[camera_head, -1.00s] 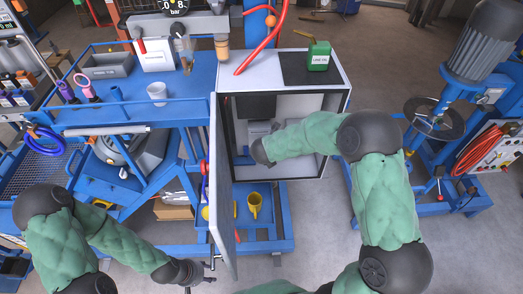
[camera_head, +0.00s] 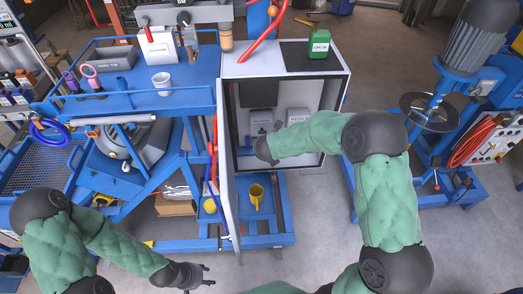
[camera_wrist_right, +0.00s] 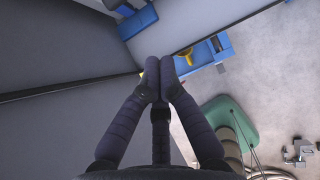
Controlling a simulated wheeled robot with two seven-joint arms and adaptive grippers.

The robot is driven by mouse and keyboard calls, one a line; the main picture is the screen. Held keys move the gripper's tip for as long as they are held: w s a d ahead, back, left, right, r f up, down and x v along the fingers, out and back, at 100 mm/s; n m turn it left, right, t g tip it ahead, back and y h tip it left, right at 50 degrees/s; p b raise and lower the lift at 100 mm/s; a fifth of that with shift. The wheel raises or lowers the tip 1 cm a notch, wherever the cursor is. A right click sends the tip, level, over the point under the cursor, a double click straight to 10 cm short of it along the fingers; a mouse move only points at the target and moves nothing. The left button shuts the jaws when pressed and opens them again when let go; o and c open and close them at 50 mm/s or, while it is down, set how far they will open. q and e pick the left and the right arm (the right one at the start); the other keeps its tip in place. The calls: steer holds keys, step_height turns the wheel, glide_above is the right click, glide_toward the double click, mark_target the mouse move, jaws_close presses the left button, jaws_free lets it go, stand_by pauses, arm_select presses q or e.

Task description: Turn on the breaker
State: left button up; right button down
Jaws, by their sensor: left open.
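The grey electrical cabinet (camera_head: 335,90) stands with its door (camera_head: 229,195) open, swung toward me at its left side. Inside are a dark panel (camera_head: 257,94) and two light grey boxes, one behind my right wrist (camera_head: 262,121) and one to its right (camera_head: 298,115). I cannot tell which part is the breaker or its switch position. My right arm reaches into the cabinet. Its gripper is mostly hidden in the head view; in the right wrist view its fingers (camera_wrist_right: 161,70) meet at the tips with nothing visible between them. My left gripper (camera_head: 206,275) is open and empty, low left of the door.
A green can (camera_head: 319,43) stands on the cabinet top. A blue workbench (camera_head: 130,97) is at left, with a white cup (camera_head: 161,82).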

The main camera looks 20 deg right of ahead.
arm_select(q)
steer(key=shift+w+d+r+p, duration=0.25)
steer(key=shift+r+p, duration=0.15)
steer(key=shift+r, duration=0.1)
steer(key=shift+w+d+r+p, duration=0.15)
steer(key=shift+w+r+p, duration=0.05)
steer(key=shift+r+p, duration=0.25)
arm_select(e)
step_height(320, 180, up, 9)
steer(key=shift+s+d, duration=0.2)
steer(key=shift+s, duration=0.05)
arm_select(q)
steer(key=shift+a, duration=0.1)
arm_select(e)
steer(key=shift+s+a+r, duration=0.1)
